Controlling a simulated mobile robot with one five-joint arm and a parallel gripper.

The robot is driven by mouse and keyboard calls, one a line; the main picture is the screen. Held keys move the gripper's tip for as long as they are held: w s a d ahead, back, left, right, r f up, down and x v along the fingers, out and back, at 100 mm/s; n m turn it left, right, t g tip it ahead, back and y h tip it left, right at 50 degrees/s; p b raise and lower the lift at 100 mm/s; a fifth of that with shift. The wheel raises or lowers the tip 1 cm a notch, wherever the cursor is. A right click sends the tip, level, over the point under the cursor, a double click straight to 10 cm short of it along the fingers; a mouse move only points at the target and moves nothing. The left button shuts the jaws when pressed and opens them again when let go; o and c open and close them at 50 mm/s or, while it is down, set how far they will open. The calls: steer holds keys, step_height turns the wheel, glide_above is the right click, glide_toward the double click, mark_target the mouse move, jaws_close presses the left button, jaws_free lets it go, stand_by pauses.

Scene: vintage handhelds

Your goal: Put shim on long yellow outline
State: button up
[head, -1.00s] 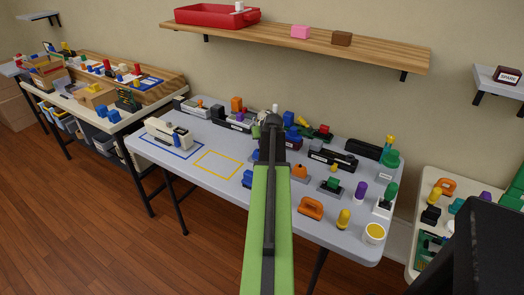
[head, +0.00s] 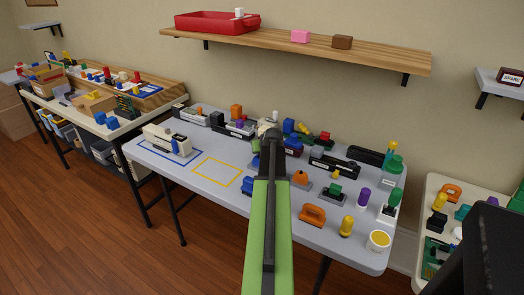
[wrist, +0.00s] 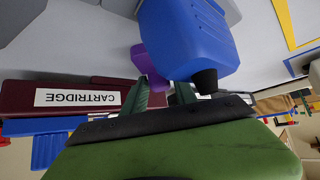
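The yellow outline (head: 216,174) is a rectangle on the grey table and is empty; a yellow line also shows in the wrist view (wrist: 286,22). No label reading shim is legible, so I cannot tell which thing it is. My gripper (wrist: 160,94) is low over the middle of the table, its two fingers apart. A purple piece (wrist: 148,66) and a large blue block (wrist: 190,38) with a black knob are just beyond the fingers; I cannot tell whether they touch. In the head view my arm hides the fingertips.
A dark red box (wrist: 60,95) labelled CARTRIDGE is beside the fingers. A cream device (head: 167,139) stands on the blue outline (head: 183,157). Several handles and blocks, such as an orange one (head: 312,215), crowd the table's right.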

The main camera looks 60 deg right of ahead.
steer(key=shift+r, duration=0.2)
steer(key=p+v, duration=0.8)
steer(key=v, duration=0.4)
steer(key=shift+p, duration=0.4)
